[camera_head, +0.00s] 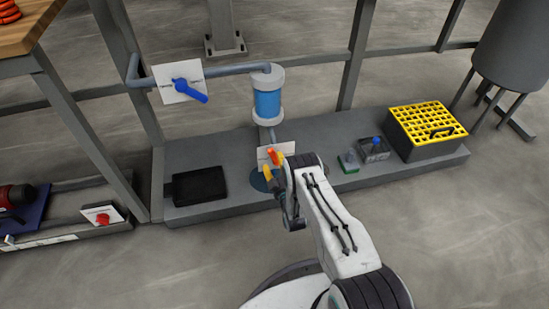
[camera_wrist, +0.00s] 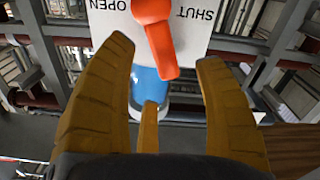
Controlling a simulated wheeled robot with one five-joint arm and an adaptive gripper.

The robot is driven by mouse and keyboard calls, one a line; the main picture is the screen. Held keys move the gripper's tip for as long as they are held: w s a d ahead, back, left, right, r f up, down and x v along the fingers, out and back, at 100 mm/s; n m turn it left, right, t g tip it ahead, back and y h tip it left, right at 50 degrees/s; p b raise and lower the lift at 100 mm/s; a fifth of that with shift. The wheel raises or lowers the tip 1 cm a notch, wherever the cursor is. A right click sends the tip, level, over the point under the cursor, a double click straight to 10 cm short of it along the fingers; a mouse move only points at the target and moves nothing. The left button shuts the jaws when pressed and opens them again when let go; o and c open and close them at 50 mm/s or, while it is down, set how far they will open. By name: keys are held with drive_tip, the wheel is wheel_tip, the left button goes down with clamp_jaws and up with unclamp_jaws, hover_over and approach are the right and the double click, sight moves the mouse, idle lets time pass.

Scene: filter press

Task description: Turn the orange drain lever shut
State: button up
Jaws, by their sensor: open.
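The orange drain lever (camera_wrist: 158,40) shows large in the wrist view, in front of a white plate (camera_wrist: 212,38) marked SHUT and OPEN, which reads upside down there. Its handle points down the picture and slightly right, between the two words. My gripper (camera_wrist: 165,55) is open, with its yellow fingers on both sides of the lever's free end. Gaps show between fingers and lever; contact is not visible. In the head view the lever (camera_head: 272,155) is small below the blue-windowed cylinder, and my gripper (camera_head: 273,168) partly hides its plate.
A blue lever (camera_head: 188,90) on another white plate is at the upper left. On the grey platform (camera_head: 225,150) are a black tray (camera_head: 199,186), a small grey box (camera_head: 374,150) and a yellow-topped crate (camera_head: 428,130). A red knob (camera_head: 102,218) is at the lower left.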

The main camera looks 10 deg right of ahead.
sight(275, 155)
drive_tip(key=shift+w+f+b, duration=0.15)
drive_tip(key=shift+w+b, duration=1.05)
drive_tip(key=shift+b, duration=0.2)
drive_tip(key=shift+w+b, duration=0.4)
drive_tip(key=shift+w, duration=0.75)
drive_tip(key=shift+c, duration=0.3)
drive_tip(key=c, duration=1.2)
drive_tip(key=shift+s+r, duration=0.1)
drive_tip(key=shift+r, duration=0.1)
clamp_jaws()
